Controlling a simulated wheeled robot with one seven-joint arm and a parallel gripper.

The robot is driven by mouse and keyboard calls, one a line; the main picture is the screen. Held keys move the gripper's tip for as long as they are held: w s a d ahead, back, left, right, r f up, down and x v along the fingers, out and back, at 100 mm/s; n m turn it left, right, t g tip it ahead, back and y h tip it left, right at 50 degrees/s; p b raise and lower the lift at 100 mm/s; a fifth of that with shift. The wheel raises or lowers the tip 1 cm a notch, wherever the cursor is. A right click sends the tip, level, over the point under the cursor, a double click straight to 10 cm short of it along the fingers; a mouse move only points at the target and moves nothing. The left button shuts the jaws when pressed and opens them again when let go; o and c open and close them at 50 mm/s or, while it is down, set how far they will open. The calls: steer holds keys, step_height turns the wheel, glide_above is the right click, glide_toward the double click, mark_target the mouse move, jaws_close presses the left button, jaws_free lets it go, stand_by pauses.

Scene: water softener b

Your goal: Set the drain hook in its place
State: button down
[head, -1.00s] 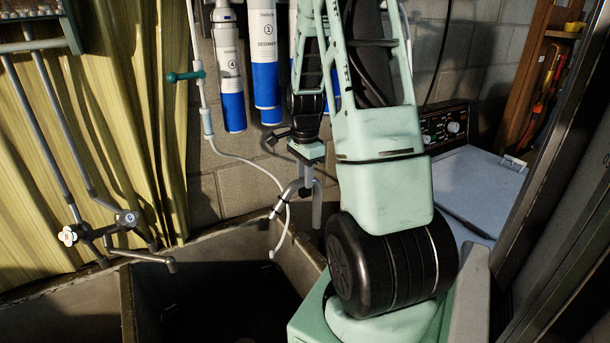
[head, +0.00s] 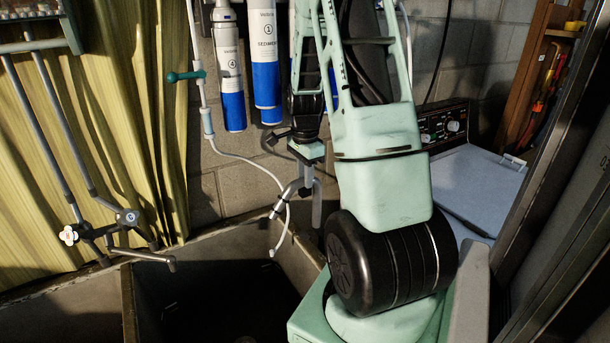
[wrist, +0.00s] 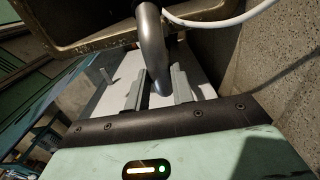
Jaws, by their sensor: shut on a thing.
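The drain hook (head: 317,205) is a grey bent tube in the head view, with one leg hanging down and another sloping to the lower left. My gripper (head: 306,188) is shut on its upper part, above the back corner of the sink (head: 225,238). In the wrist view the tube (wrist: 152,50) passes between the two fingers of my gripper (wrist: 158,88). I cannot tell whether the hook touches the sink rim. Part of the grip is hidden by its small size in the head view.
A thin white hose (head: 245,160) hangs down the wall past the hook into the sink. Blue and white filter cartridges (head: 266,80) hang behind. A faucet (head: 145,255) stands at the left. A white-topped washing machine (head: 480,190) is at the right, and a yellow curtain (head: 120,110) at the left.

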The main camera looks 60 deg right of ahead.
steer(key=shift+f+b, duration=4.65)
steer(key=shift+f, duration=2.75)
steer(key=c, duration=1.1)
jaws_free()
step_height(320, 180, up, 17)
steer(key=shift+r, duration=0.2)
